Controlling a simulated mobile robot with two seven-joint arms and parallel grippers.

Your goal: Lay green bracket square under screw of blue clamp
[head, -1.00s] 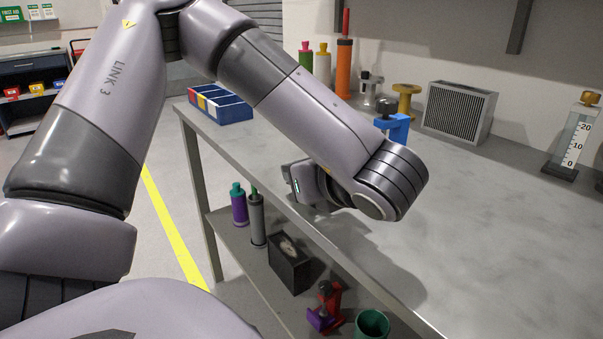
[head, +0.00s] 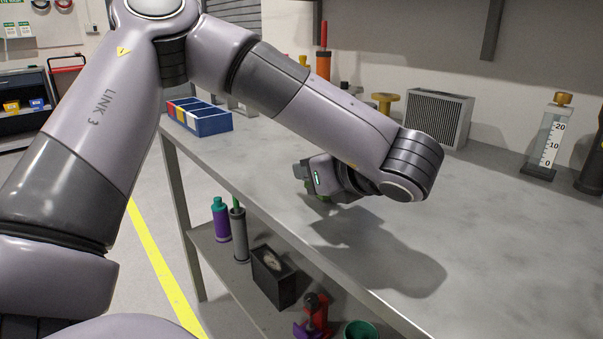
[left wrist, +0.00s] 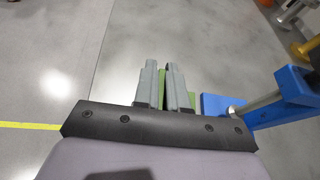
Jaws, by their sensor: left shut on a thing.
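My left gripper (head: 312,185) is over the workbench top, its fingers small and partly hidden in the head view. In the left wrist view the fingers (left wrist: 162,68) are close together and shut on the green bracket (left wrist: 162,84). Only parts of the bracket show between and beside the fingers; a little green also shows under the gripper in the head view. The blue clamp (left wrist: 293,86) stands to the right of the fingers in the left wrist view, with a grey bar across it. The clamp is hidden behind my arm in the head view. My right gripper is not in view.
The bench top (head: 480,240) is largely clear at the right. A blue bin with compartments (head: 200,119) sits at the far left end. A grey vented box (head: 437,118) and a graduated cylinder (head: 548,138) stand at the back. The lower shelf holds a black box (head: 273,277).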

